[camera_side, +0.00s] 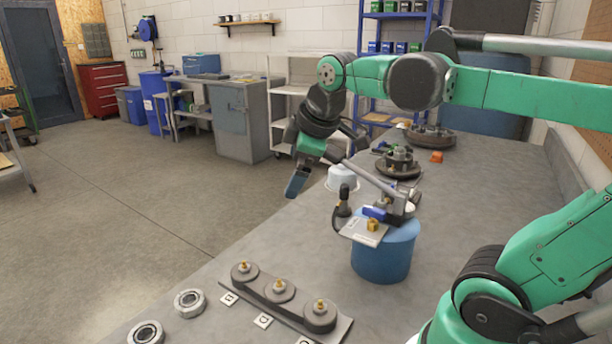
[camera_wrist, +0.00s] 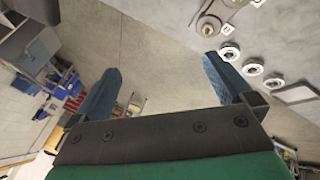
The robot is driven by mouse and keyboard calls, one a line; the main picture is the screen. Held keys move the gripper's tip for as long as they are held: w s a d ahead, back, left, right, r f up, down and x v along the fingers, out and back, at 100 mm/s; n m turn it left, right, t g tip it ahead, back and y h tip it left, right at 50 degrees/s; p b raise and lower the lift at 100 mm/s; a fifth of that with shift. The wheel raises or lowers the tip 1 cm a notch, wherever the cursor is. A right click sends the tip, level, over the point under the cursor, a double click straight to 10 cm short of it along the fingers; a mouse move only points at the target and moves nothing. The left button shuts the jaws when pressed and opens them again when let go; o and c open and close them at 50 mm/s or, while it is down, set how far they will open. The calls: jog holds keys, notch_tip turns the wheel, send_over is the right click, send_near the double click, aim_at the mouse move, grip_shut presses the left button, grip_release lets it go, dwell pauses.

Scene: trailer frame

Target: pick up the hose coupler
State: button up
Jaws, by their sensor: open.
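I cannot tell for certain which part is the hose coupler. A small brass fitting (camera_side: 373,225) sits on a light plate (camera_side: 361,235) over a blue round container (camera_side: 384,262). A black upright piece with a thin curved end (camera_side: 343,204) stands at that plate's left edge. More brass-tipped fittings stand on dark round bases along a strip (camera_side: 283,291) at the front. My gripper (camera_wrist: 162,82) is open and empty, its two blue fingers wide apart. In the side view one blue finger (camera_side: 297,184) hangs in the air left of the container, apart from these parts.
Bearing-like rings (camera_side: 190,302) lie at the bench's front left. A white round container (camera_side: 342,178) and a dark flanged hub (camera_side: 399,165) stand behind the blue container. Several round pieces (camera_wrist: 252,67) show at right in the wrist view. Open floor lies left of the grey bench (camera_side: 470,220).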

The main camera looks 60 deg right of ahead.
jog(key=s+a+f+m, duration=0.1)
jog(key=a+f+m, duration=0.1)
jog(key=s+a+f+m+y, duration=0.1)
jog(key=a+f+m, duration=0.1)
jog(key=f, duration=0.1)
jog(key=a+f+m+t, duration=0.1)
jog(key=a+f+m, duration=0.1)
jog(key=a, duration=0.1)
jog(key=shift+s+f+y, duration=0.3)
jog(key=shift+s+y, duration=0.1)
jog(key=shift+c, duration=0.8)
jog(key=shift+a+f+m, duration=0.15)
jog(key=shift+f+m, duration=0.05)
jog(key=shift+m, duration=0.2)
jog(key=shift+c, duration=1.4)
